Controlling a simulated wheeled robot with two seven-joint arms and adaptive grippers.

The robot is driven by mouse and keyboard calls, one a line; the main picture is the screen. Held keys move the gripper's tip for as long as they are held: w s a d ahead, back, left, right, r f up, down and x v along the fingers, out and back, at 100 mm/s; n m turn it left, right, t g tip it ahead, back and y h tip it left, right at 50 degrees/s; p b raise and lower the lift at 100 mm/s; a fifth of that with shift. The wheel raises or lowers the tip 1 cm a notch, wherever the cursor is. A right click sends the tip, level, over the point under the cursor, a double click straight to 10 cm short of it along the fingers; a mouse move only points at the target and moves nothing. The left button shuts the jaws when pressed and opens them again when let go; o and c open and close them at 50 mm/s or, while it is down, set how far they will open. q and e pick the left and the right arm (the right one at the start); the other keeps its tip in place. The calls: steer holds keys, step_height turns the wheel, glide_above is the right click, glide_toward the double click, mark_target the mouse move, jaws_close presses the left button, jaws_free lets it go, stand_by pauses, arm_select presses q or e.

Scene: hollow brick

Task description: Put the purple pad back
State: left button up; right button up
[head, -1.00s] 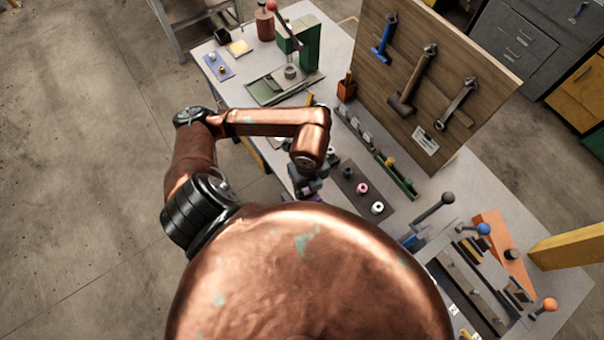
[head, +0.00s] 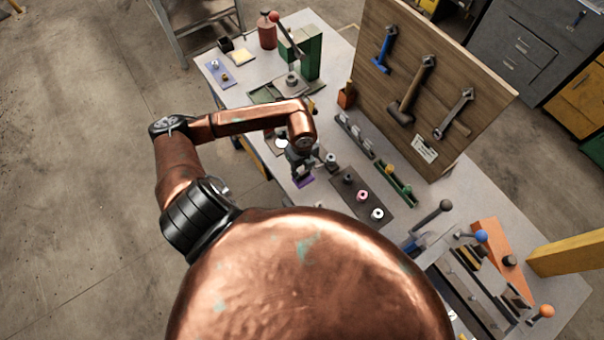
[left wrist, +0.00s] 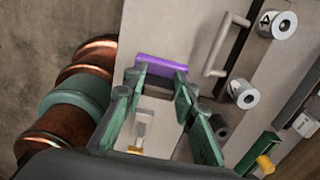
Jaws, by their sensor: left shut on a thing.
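The purple pad (head: 304,182) is at the lower end of my left gripper (head: 301,160), over the near-left part of the workbench in the head view. In the left wrist view the purple pad (left wrist: 165,67) lies across between the fingertips of my left gripper (left wrist: 158,80), which is shut on it. Whether the pad touches the bench top is hard to tell. My right gripper is not in view.
A dark strip (head: 347,191) with several round pieces lies right of the gripper. A green rack (head: 397,186), a pegboard with hanging tools (head: 430,80) and a green press (head: 309,55) stand beyond. A lever fixture (head: 470,265) is at the lower right.

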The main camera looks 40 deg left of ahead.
mark_target(302, 175)
arm_select(q)
steer(key=shift+w+a+f, duration=0.25)
steer(key=shift+a+f, duration=0.05)
steer(key=shift+f, duration=0.15)
step_height(302, 175, down, 3)
steer(key=shift+r+p, duration=0.1)
steer(key=shift+p, duration=0.4)
steer(key=shift+f, duration=0.3)
steer(key=o, duration=1.1)
steer(key=shift+r, duration=0.2)
